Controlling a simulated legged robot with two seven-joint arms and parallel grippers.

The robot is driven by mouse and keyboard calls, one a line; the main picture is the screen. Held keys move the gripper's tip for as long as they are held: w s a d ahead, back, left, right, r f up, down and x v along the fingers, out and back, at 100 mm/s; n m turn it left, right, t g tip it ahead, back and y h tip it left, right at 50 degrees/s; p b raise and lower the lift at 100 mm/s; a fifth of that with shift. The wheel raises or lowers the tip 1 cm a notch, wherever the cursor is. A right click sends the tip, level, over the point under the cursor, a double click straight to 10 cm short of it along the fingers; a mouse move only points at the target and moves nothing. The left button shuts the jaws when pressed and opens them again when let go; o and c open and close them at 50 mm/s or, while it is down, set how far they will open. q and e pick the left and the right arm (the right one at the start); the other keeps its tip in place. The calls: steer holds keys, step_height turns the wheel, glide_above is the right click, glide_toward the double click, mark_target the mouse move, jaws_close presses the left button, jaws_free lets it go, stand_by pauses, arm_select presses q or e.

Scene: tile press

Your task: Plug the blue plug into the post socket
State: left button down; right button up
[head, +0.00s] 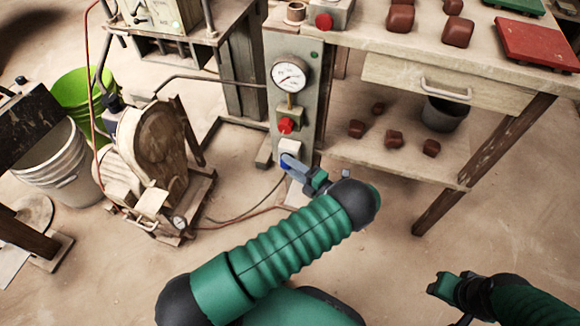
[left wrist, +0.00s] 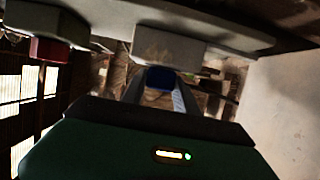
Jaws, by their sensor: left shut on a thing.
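The blue plug (head: 284,163) is between the fingertips of my left gripper (head: 288,161), which is shut on it. The post socket is a white box (head: 291,148) low on the grey post (head: 304,112). The plug is at the lower face of this box. In the left wrist view the blue plug (left wrist: 160,76) sits between the two grey fingers, right against the white socket box (left wrist: 170,47). I cannot tell how far it is inserted. My right gripper (head: 437,285) is at the lower right, away from the post; its jaw opening is unclear.
Above the socket, the post carries a red knob (head: 286,125) and a round gauge (head: 289,76). A workbench (head: 430,50) with brown lumps stands to the right. A motor-like machine (head: 155,150) and buckets (head: 65,165) stand left. Cables lie on the floor.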

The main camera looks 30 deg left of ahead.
arm_select(q)
steer(key=shift+w, duration=0.15)
steer(key=c, duration=0.9)
jaws_free()
steer(key=shift+o, duration=0.2)
